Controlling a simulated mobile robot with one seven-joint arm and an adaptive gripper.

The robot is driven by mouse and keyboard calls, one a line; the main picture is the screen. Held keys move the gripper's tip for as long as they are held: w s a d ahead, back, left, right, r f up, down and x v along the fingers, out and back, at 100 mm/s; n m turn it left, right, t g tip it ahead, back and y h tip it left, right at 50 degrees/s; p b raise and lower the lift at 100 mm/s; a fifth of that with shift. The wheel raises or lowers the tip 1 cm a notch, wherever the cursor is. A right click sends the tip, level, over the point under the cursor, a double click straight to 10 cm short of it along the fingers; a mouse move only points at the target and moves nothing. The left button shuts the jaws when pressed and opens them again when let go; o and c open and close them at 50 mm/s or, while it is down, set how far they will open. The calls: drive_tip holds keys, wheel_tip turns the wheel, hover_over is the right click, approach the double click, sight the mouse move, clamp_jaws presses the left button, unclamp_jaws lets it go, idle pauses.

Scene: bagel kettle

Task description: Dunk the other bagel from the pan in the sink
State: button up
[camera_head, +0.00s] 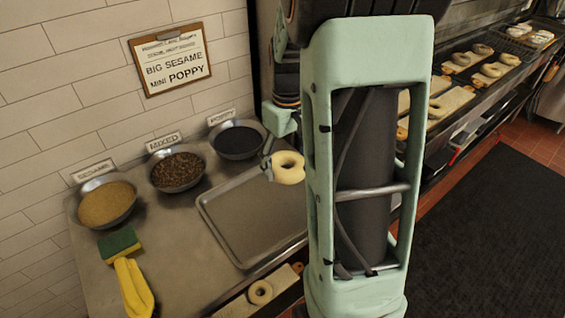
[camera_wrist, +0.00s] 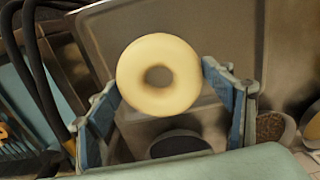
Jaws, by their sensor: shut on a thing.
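My gripper (camera_head: 268,160) is shut on a pale, plain bagel (camera_head: 289,167) and holds it up near the far right corner of the empty metal tray (camera_head: 245,240). In the wrist view the bagel (camera_wrist: 185,75) sits between the two blue fingers of my gripper (camera_wrist: 160,85), its hole facing the camera. A second pale bagel (camera_head: 260,292) lies on a wooden board (camera_head: 236,310) at the near edge of the counter. My arm hides much of the middle of the head view. I cannot make out a sink.
Bowls of sesame (camera_head: 106,203), mixed (camera_head: 178,170) and poppy (camera_head: 236,140) seeds stand along the wall. A green sponge (camera_head: 119,244) and yellow gloves (camera_head: 134,287) lie at left. Several bagels on boards (camera_head: 452,101) line the right-hand counter. A clipboard (camera_head: 172,60) hangs above.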

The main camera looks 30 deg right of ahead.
drive_tip(key=a+f, duration=0.2)
drive_tip(key=a, duration=0.2)
drive_tip(key=w+a+f+m, duration=0.1)
drive_tip(key=a+f, duration=0.2)
drive_tip(key=a, duration=0.1)
drive_tip(key=w+a+f+m, duration=0.1)
drive_tip(key=a+f, duration=0.1)
drive_tip(key=a, duration=0.2)
drive_tip(key=shift+a+f, duration=0.15)
